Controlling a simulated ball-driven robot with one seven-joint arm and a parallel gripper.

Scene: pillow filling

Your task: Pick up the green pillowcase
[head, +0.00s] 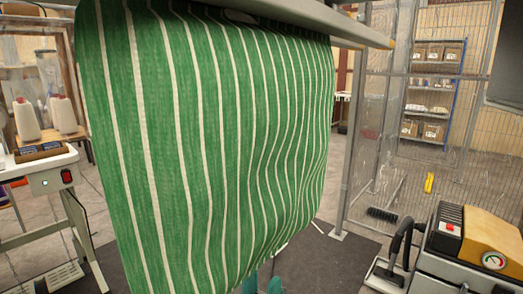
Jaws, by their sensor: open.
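The green pillowcase (215,150) with cream stripes hangs large and close in front of me in the head view. Its top edge is at or behind a grey bar (330,22) at the top of the picture. The cloth falls in soft folds, with its lower right edge curving in. Its bottom left runs out of the picture. My gripper is not seen in this view, and the cloth hides much of what lies behind it.
A white machine frame with a red switch (67,176) stands at left, near thread cones (62,114). A machine with a gauge (493,260) stands at lower right. Behind are a wire-mesh fence (385,150) and a shelf of boxes (432,90). Teal shapes show below the cloth.

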